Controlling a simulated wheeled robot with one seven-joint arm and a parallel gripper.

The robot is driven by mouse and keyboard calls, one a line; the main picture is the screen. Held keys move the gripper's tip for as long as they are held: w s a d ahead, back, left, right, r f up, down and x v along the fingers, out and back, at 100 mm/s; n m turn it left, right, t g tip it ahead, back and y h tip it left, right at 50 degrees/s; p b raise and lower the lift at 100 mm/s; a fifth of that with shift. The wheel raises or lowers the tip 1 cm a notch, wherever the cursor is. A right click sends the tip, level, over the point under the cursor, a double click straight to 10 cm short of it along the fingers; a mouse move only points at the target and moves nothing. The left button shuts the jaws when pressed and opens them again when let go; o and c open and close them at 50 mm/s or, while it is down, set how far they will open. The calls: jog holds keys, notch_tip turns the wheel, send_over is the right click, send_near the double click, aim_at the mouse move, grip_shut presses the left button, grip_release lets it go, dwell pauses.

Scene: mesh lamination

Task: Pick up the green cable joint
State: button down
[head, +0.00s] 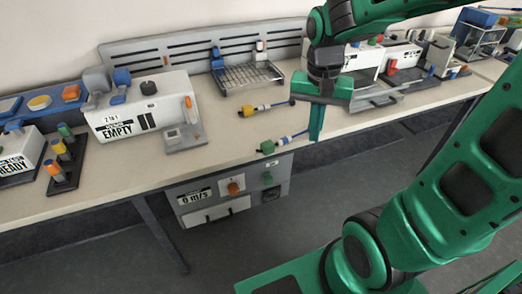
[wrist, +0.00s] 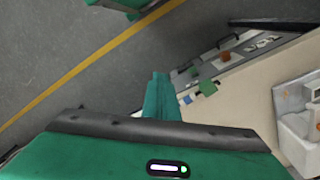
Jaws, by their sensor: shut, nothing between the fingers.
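The green cable joint (head: 267,147) lies on the bench top near its front edge, with a blue cable (head: 292,136) running right from it. In the wrist view a green block (wrist: 207,88) at the bench edge appears to be this joint, just right of my fingers. My gripper (head: 316,136) points down near the bench's front edge, to the right of the joint and apart from it. Its fingers (wrist: 157,78) are together and hold nothing.
A yellow cable joint (head: 247,112) lies behind the green one. A white box marked EMPTY (head: 140,105) stands to the left. A wire rack (head: 247,76) stands at the back. A panel with knobs (head: 228,190) hangs below the bench edge.

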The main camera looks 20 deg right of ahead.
send_near(265, 147)
jog(key=s+a, duration=0.3)
jog(key=s, duration=0.2)
jog(key=shift+m+y, duration=0.3)
jog(key=shift+m, duration=0.1)
jog(key=shift+w+d+f, duration=0.35)
jog(key=shift+w+f, duration=0.25)
jog(key=shift+f, duration=1)
jog(key=shift+w+d+f, duration=0.4)
jog(key=shift+w+f, duration=0.15)
jog(key=shift+f, duration=1.05)
jog(key=shift+w+d+f, duration=0.35)
jog(key=shift+w+f, duration=0.25)
jog(key=shift+f, duration=1)
jog(key=shift+w+d, duration=0.65)
jog(key=shift+w, duration=0.05)
